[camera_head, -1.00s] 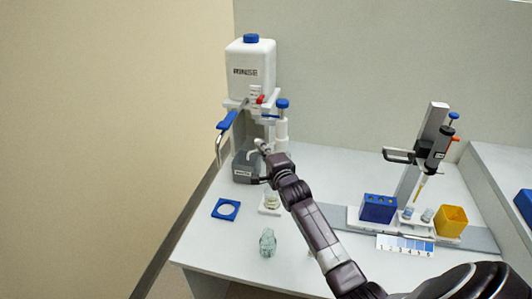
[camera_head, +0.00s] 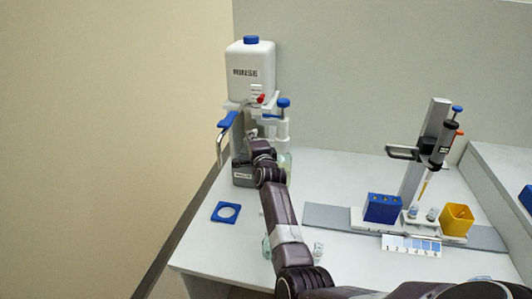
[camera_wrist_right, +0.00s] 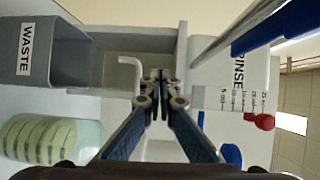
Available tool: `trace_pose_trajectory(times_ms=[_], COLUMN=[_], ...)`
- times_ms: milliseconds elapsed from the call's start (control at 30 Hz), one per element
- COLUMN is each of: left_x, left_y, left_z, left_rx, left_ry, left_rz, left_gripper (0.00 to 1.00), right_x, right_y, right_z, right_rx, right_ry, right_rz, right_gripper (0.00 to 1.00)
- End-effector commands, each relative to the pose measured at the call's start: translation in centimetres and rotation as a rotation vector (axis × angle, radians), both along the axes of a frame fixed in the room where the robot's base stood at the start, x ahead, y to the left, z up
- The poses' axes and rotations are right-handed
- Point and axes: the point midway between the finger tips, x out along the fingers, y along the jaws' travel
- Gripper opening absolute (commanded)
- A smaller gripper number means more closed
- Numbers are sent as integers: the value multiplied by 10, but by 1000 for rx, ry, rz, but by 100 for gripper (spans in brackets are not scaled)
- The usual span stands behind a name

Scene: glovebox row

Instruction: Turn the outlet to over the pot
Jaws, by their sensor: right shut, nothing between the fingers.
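The outlet, a pale bent tube (camera_wrist_right: 130,72), shows in the right wrist view just left of my right fingertips (camera_wrist_right: 160,82). In the head view my right gripper (camera_head: 253,136) is in front of the rinse stand and hides most of the tube. The gripper is shut with nothing between its fingers; I cannot tell whether it touches the tube. The grey waste box (camera_wrist_right: 55,55) lies left of the tube in the wrist view and also shows in the head view (camera_head: 242,173). A clear pot with pale ridged contents (camera_wrist_right: 45,140) is at lower left. My left gripper is out of view.
The white rinse bottle (camera_head: 250,72) stands above, with a blue-handled lever (camera_head: 228,120) at its left and a blue knob (camera_head: 283,103) at its right. A pipette stand (camera_head: 432,135) is at right.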

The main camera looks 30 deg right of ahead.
Motion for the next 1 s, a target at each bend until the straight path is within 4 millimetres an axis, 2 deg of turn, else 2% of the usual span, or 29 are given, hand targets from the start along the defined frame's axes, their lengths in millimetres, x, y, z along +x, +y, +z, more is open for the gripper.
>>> trace_pose_trajectory(times_ms=[333, 1000], left_x=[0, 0], left_y=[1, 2], left_z=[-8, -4], left_rx=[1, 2], left_ry=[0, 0], left_rz=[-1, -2], left_gripper=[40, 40], right_x=[10, 11], right_y=[-5, -3], right_z=[0, 2], right_rx=[0, 0], right_ry=[-1, 0], right_rz=[0, 1], right_gripper=[0, 0])
